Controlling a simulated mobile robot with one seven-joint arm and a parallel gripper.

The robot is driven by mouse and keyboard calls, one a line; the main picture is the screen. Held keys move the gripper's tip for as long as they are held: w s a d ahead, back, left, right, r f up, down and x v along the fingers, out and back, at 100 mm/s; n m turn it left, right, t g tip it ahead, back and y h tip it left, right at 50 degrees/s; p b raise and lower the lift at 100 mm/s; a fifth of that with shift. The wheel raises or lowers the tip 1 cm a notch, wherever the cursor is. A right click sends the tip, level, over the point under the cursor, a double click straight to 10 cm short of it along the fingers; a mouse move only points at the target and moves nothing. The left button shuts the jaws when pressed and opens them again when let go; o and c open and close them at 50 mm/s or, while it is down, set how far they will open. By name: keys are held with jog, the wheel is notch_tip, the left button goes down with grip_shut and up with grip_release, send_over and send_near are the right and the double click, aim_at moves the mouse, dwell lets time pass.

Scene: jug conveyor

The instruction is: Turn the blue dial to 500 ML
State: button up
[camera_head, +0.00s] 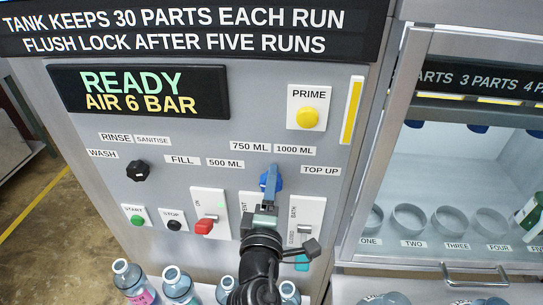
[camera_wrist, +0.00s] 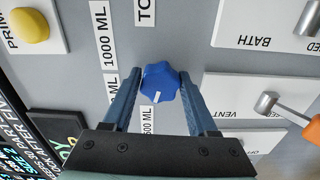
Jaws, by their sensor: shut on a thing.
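The blue dial (camera_head: 277,182) is on the grey panel, partly hidden by my gripper (camera_head: 269,186) in the head view. In the wrist view the faceted blue dial (camera_wrist: 160,80) sits between the two fingertips of my gripper (camera_wrist: 159,84), which is shut on it. A white mark on the dial's face points down in the wrist view, toward the 500 ML label (camera_wrist: 148,121). In the head view the 500 ML label (camera_head: 226,163) is left of the dial. The 750 ML label (camera_head: 250,146) and the 1000 ML label (camera_head: 294,150) are above it, and TOP UP (camera_head: 321,170) is to its right.
A black dial (camera_head: 138,171) is at the left, near WASH. A red-handled switch (camera_head: 205,226) is left of my arm; an orange-handled lever (camera_wrist: 298,118) is close by at right in the wrist view. Bottles (camera_head: 133,281) stand below. A yellow PRIME button (camera_head: 307,117) is above.

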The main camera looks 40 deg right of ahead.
dwell(0.3)
jog(key=o, duration=1.4)
jog(key=shift+b+v, duration=1.85)
jog(key=shift+v, duration=4.65)
jog(key=shift+d, duration=0.1)
